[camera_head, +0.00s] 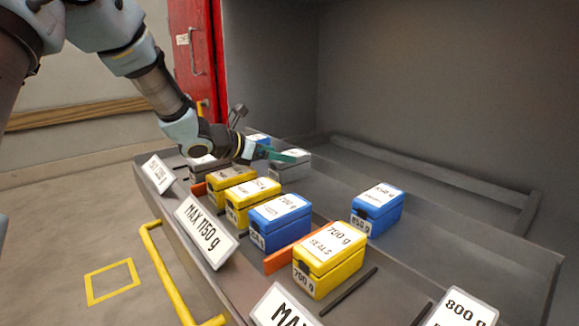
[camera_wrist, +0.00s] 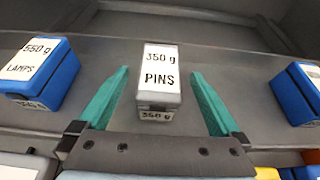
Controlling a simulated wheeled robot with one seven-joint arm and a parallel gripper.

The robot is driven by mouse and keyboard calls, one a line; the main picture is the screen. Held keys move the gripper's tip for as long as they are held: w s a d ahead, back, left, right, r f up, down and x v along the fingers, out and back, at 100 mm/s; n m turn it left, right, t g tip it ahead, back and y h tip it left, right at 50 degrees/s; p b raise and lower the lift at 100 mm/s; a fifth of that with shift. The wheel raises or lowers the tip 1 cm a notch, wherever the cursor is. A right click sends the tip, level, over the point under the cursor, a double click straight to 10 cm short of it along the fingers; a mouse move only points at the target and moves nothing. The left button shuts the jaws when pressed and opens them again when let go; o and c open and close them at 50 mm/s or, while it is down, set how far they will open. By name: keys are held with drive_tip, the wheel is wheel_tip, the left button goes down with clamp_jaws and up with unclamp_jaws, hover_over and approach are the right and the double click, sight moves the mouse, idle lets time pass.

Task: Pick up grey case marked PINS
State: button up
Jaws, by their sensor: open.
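The grey case marked PINS (camera_wrist: 158,93) has a white label reading 350 g PINS and stands upright on the grey tray in the wrist view. It lies between and a little beyond the two green fingers of my gripper (camera_wrist: 158,95), with a gap on each side. In the head view the grey case (camera_head: 290,170) is partly hidden behind the green fingers of my gripper (camera_head: 285,155). My gripper is open and empty.
A blue LAMPS case (camera_wrist: 38,75) stands left of it and another blue case (camera_wrist: 298,95) right. Yellow cases (camera_head: 333,270), a blue case (camera_head: 280,222), orange dividers (camera_head: 287,254) and weight signs (camera_head: 206,232) line the front row. A grey wall (camera_wrist: 210,15) rises behind.

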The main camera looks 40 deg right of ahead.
drive_tip(key=x, duration=0.3)
drive_tip(key=shift+d, duration=0.1)
clamp_jaws()
idle(0.8)
